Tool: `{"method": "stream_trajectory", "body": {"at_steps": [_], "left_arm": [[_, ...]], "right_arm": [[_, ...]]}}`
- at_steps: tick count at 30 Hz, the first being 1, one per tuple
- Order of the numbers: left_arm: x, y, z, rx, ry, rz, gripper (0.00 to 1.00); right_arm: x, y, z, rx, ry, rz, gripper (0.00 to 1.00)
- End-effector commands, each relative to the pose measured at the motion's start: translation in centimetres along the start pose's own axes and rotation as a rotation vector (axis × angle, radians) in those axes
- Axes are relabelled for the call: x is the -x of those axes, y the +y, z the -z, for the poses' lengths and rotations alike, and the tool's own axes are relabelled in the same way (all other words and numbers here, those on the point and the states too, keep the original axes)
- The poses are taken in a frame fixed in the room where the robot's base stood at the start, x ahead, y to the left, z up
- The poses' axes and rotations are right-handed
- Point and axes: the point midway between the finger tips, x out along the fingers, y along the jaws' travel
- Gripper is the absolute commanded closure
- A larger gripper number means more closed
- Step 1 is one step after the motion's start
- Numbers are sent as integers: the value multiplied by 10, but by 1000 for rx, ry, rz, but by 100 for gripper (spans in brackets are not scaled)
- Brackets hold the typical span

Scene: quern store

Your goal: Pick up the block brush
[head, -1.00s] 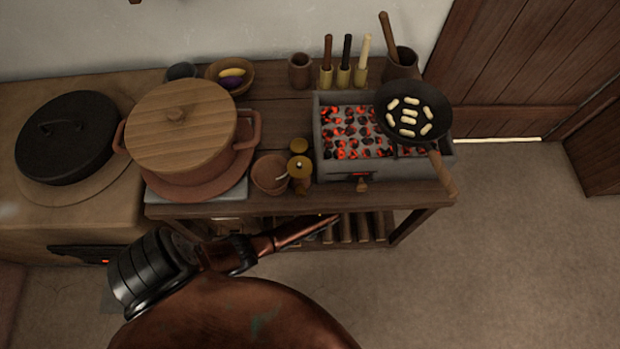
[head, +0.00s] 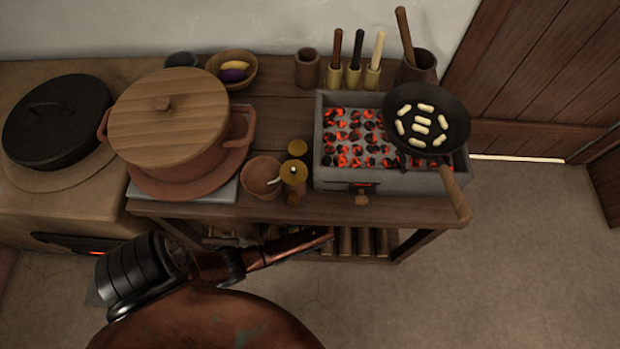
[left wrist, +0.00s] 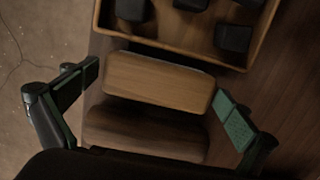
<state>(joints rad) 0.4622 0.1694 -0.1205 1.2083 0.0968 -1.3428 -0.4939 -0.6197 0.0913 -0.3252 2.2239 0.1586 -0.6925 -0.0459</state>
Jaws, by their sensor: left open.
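A light-brown wooden block with rounded corners (left wrist: 160,80), which looks like the block brush, lies between the fingers of my left gripper (left wrist: 157,86) in the left wrist view. The gripper is open, one green-padded finger at each end of the block, with no clear grip on it. A thin pale edge shows along the block's far side; bristles cannot be made out. A darker rounded wooden piece (left wrist: 145,132) lies just nearer the wrist; I cannot tell if it is separate. In the head view my left arm covers the table's front and the fingers are hidden. My right gripper is out of view.
A wooden tray (left wrist: 182,46) with several black lumps lies just beyond the block. Above, the table holds a lidded pot (head: 170,120), a small bowl (head: 262,177), a glowing brazier (head: 340,180) and a skillet (head: 455,110) whose handle overhangs the front edge. Floor at right is clear.

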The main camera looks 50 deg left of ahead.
Motion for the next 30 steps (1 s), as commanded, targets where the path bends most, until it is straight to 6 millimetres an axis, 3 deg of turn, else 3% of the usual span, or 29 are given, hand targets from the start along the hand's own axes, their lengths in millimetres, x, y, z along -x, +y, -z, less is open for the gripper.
{"method": "stream_trajectory", "body": {"at_steps": [8,23,30], "left_arm": [[0,-1,1,0,1,1,1],[0,0,0,0,1,0,35],[0,0,0,0,1,1,36]], "right_arm": [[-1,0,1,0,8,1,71],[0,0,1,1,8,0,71],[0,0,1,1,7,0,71]]}}
